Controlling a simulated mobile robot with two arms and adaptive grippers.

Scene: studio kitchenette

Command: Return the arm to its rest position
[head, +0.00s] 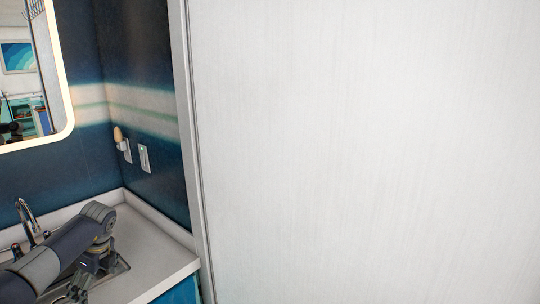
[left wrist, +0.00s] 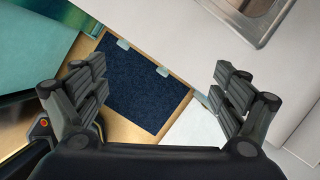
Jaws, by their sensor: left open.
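My left arm comes in from the lower left of the head view, over the white counter. My left gripper (head: 84,286) hangs at the end of that arm, pointing down near the sink, and is partly cut off by the lower part of the picture. In the left wrist view, my left gripper (left wrist: 160,78) has its two fingers wide apart with nothing between them. My right arm and gripper are in neither view.
A chrome faucet (head: 29,217) stands just behind my left arm. The white counter (head: 150,236) ends at a large pale panel (head: 370,150) filling the right side. A dark blue mat (left wrist: 145,85) lies on the floor below. A sink (left wrist: 240,15) shows at the top.

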